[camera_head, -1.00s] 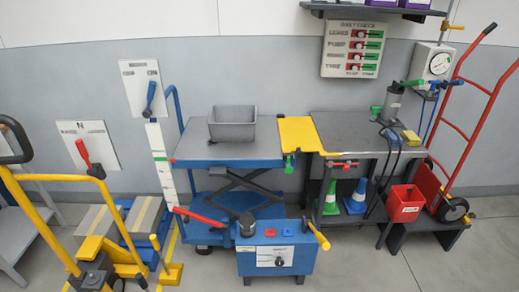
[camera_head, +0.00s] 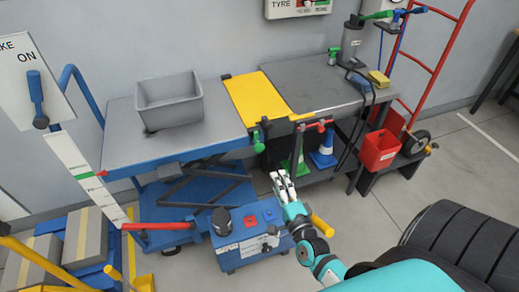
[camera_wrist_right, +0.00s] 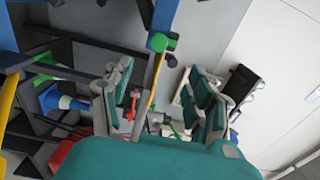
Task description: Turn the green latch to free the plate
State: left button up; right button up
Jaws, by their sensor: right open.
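The green latch (camera_head: 257,142) sits at the front edge of the yellow plate (camera_head: 256,98), near its left corner in the head view. The plate lies across the gap between the blue lift table (camera_head: 120,127) and the grey bench (camera_head: 315,85). My right gripper (camera_head: 283,181) is open and empty, below and a little right of the latch, apart from it. In the right wrist view the spread fingers of my right gripper (camera_wrist_right: 160,98) show with nothing held between them. My left gripper is not in view.
A red-handled fitting (camera_head: 318,126) sits at the bench's front edge, right of the latch. A blue box (camera_head: 235,243) with a yellow handle stands below my right gripper. A grey bin (camera_head: 170,100) is on the lift table. Cones and a red bucket (camera_head: 379,150) are at right.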

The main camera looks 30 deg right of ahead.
aim_at(260, 149)
jog(key=x, duration=1.6)
jog(key=shift+w, duration=0.4)
grip_shut()
